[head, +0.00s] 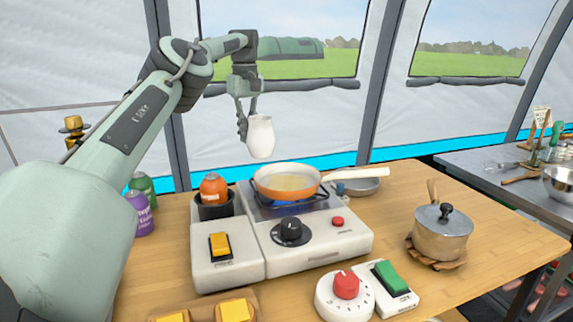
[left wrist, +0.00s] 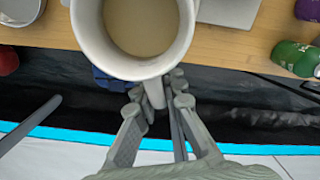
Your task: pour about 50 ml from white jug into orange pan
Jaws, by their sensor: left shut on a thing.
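The white jug (head: 261,136) hangs in the air above and slightly left of the orange pan (head: 287,182), roughly upright. My left gripper (head: 243,120) is shut on it from the left side. In the left wrist view the jug (left wrist: 84,36) shows from above with pale tan liquid inside, and my gripper fingers (left wrist: 160,105) close on its handle. The orange pan sits on the stove burner, with a blue glow under it. Yellowish liquid covers its bottom, and its white handle points right. My right gripper is not in view.
The white stove (head: 325,240) has a black knob (head: 291,230). An orange canister (head: 214,188) stands left of the pan, and a metal bowl (head: 362,187) sits behind its handle. A lidded pot (head: 441,236) stands at the right on the wooden table (head: 500,230).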

